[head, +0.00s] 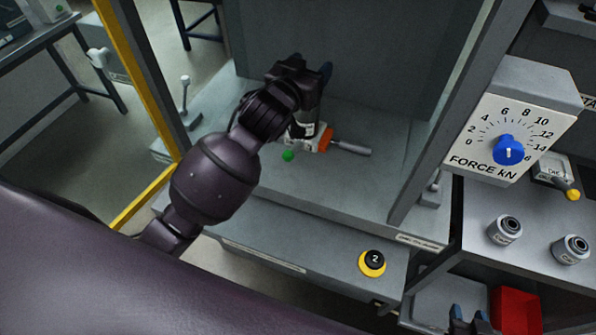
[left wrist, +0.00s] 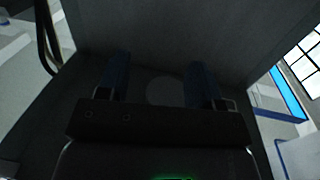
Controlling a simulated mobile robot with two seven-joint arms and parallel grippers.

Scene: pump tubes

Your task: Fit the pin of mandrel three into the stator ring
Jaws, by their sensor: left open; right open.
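My left gripper (head: 300,72) is inside the press frame, high above its bed, with its fingers pointing away from me. In the left wrist view the blue fingers (left wrist: 158,82) stand apart with nothing held between them. A faint round grey disc (left wrist: 166,92) shows beyond them on a dark surface. A white labelled part with an orange block (head: 324,138) and a grey rod (head: 352,148) sits on the bed, partly hidden by my arm. Two grey labelled cylinders with dark bores (head: 505,230) (head: 571,249) stand on the right shelf; I cannot read which is which. My right gripper (head: 468,314) is open and empty at the bottom edge.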

